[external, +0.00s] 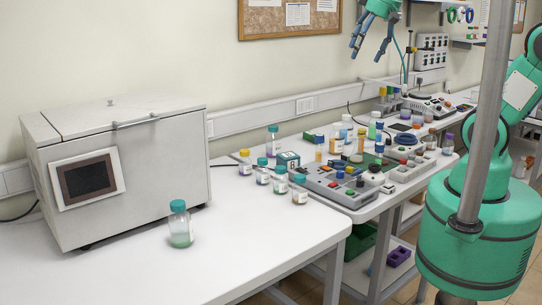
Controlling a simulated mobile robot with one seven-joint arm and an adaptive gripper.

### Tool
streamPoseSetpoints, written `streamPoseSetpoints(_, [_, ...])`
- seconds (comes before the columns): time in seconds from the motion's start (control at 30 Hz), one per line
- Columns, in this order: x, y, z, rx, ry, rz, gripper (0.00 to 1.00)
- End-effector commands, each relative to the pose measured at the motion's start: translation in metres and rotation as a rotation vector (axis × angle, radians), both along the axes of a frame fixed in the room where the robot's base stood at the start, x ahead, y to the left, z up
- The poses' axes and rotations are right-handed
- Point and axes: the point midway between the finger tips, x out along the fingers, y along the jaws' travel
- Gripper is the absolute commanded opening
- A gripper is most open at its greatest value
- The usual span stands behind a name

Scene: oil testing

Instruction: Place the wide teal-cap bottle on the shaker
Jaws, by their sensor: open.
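A wide clear bottle with a teal cap (180,226) and pale green liquid stands upright on the white table, in front of a large white lidded box. Several smaller teal-capped bottles stand further right, one of them a front bottle (280,181); I cannot tell for sure which bottle the task names. I cannot clearly identify the shaker; the white box (130,165) with a dark front panel is one candidate. My gripper (369,48) is open and empty, high up near the wall, fingers pointing down, far from the bottles.
A grey equipment panel (325,190) with coloured parts fills the middle bench, with several vials and jars behind it. A grey pole (485,120) crosses the right side. The front of the white table (250,250) is clear.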

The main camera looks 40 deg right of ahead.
Motion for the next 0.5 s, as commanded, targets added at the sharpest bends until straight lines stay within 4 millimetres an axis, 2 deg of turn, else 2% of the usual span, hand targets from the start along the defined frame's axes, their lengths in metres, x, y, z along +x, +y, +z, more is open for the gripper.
streamPoseSetpoints(0.1, [-0.028, -0.021, -0.002, 0.014, -0.025, -0.068, 0.72])
streamPoseSetpoints(0.3, [-0.071, -0.047, -0.013, 0.035, -0.060, -0.169, 0.72])
streamPoseSetpoints(0.5, [-0.097, -0.061, -0.023, 0.048, -0.083, -0.234, 0.72])
